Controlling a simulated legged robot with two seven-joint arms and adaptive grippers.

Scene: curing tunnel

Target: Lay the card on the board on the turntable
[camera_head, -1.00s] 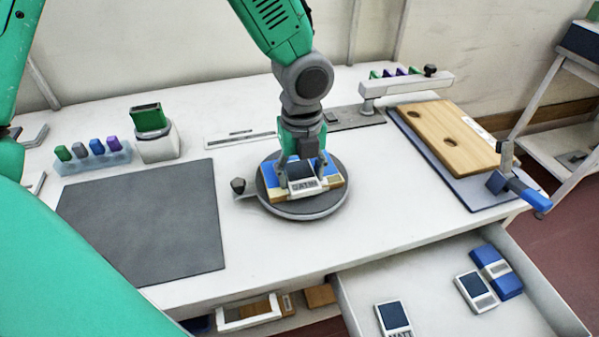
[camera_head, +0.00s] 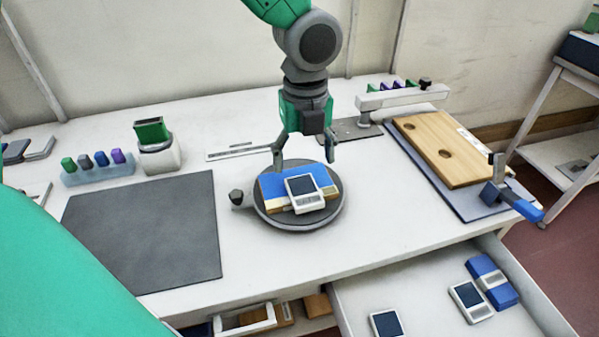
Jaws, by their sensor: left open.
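The card (camera_head: 304,193), dark-faced with a pale frame, lies on the board (camera_head: 271,187) and reaches its front edge. The board has a blue top and wood-coloured edges and sits on the round grey turntable (camera_head: 337,212). My left gripper (camera_head: 304,163) is open and empty above the back of the board, its two fingers spread apart and clear of the card. My right gripper is not in view.
An open drawer (camera_head: 405,279) at the front right holds similar cards (camera_head: 470,300) and a blue block (camera_head: 502,293). A dark mat (camera_head: 150,230) lies left of the turntable. A wooden board with holes (camera_head: 455,150) and a blue-handled clamp (camera_head: 515,203) are at right.

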